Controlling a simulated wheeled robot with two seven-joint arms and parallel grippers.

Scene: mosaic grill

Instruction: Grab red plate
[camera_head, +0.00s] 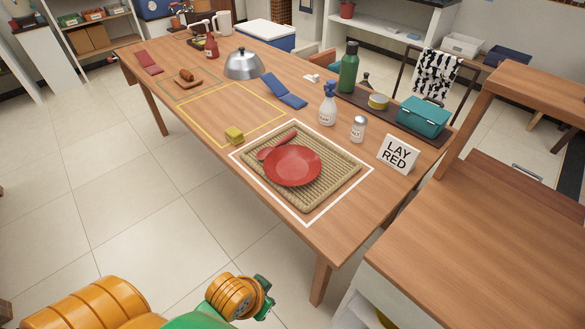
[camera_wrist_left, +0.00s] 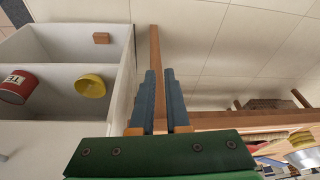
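The red plate (camera_head: 293,167) lies flat on a woven tan tray (camera_head: 335,190) inside a white outlined square on the long wooden table (camera_head: 328,232). A red elongated item (camera_head: 278,146) lies beside the plate, towards the tray's left corner. My left gripper (camera_head: 263,297) is low at the bottom of the head view, off the table's near side and well apart from the plate. In the left wrist view its two blue-grey fingers (camera_wrist_left: 160,72) stand a narrow gap apart with nothing seen held between them. My right gripper is not in view.
A wooden-topped counter (camera_head: 480,240) is at the right. The floor left of the table is clear.

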